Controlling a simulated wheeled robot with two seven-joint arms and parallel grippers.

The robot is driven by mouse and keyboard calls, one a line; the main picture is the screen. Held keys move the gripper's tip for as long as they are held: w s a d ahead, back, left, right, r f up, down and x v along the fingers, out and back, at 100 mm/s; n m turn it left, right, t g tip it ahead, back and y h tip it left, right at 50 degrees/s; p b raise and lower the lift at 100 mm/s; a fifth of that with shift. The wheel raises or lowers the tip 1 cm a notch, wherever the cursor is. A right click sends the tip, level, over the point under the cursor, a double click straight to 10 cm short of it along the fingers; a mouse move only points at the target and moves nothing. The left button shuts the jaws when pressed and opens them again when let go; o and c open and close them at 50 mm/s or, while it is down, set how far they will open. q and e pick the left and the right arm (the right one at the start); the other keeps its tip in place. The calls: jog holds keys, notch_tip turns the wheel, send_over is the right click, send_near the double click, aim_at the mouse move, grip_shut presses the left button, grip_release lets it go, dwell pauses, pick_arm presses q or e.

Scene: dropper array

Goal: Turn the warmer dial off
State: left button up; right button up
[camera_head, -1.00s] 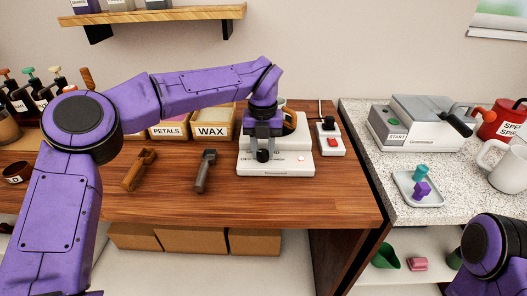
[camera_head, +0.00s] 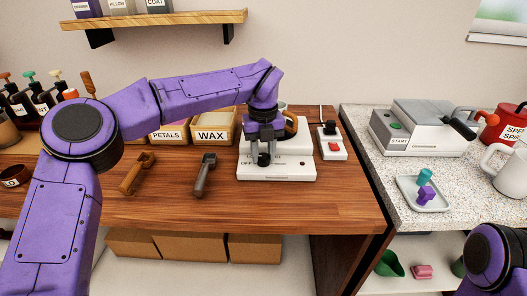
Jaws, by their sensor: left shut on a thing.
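The warmer (camera_head: 300,172) is a white, low box near the right end of the wooden table. Its black dial (camera_head: 264,159) is on the front part of the top, beside printed marks, of which "OFF" can be read at the left. My left gripper (camera_head: 264,152) points down over the warmer and is shut on the dial. The fingers hide part of the dial and the marks, so I cannot read its pointer. A small indicator (camera_head: 302,162) right of the dial looks dark. A brown-handled vessel stands on the warmer behind the gripper. My right gripper is not in view.
A white switch box with a red button (camera_head: 334,147) stands just right of the warmer. A wax bin (camera_head: 213,134) and a petals bin (camera_head: 169,135) stand left behind. Two handled tools, one brown (camera_head: 137,173) and one grey (camera_head: 204,174), lie left. The table front is clear.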

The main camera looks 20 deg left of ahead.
aim_at(264, 155)
pick_arm(q)
jog(key=o, duration=0.8)
jog(key=shift+c, duration=0.2)
notch_tip(264, 155, up, 10)
jog(key=shift+r+p, duration=0.25)
jog(key=shift+p, duration=0.15)
